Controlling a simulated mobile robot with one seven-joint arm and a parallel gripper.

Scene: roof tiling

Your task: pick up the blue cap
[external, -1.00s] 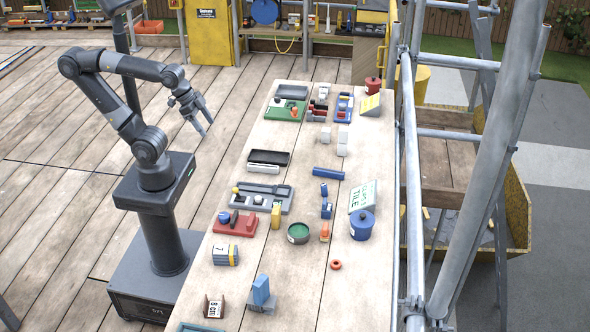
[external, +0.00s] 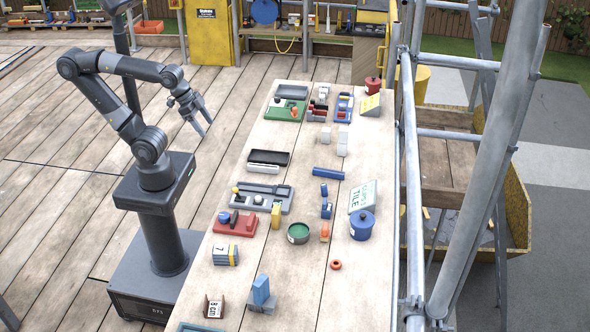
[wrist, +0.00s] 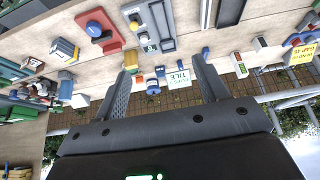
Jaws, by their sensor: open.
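A small round blue cap (external: 224,217) sits on the left part of a red board (external: 246,229) on the long wooden table. A dark upright piece stands beside it on the board. In the wrist view the blue cap (wrist: 94,29) shows at the upper left on the red board (wrist: 108,43). My gripper (external: 205,128) is open and empty. It hangs in the air left of the table, well away from the cap. In the wrist view my gripper's two fingers (wrist: 162,65) are spread apart with nothing held between them.
A grey board (external: 262,207) with small parts lies just behind the red board. A yellow block (external: 276,216) and a green bowl (external: 299,233) stand to its right. A blue lidded pot (external: 362,228) is near the right edge. Scaffold poles (external: 407,170) run along the table's right side.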

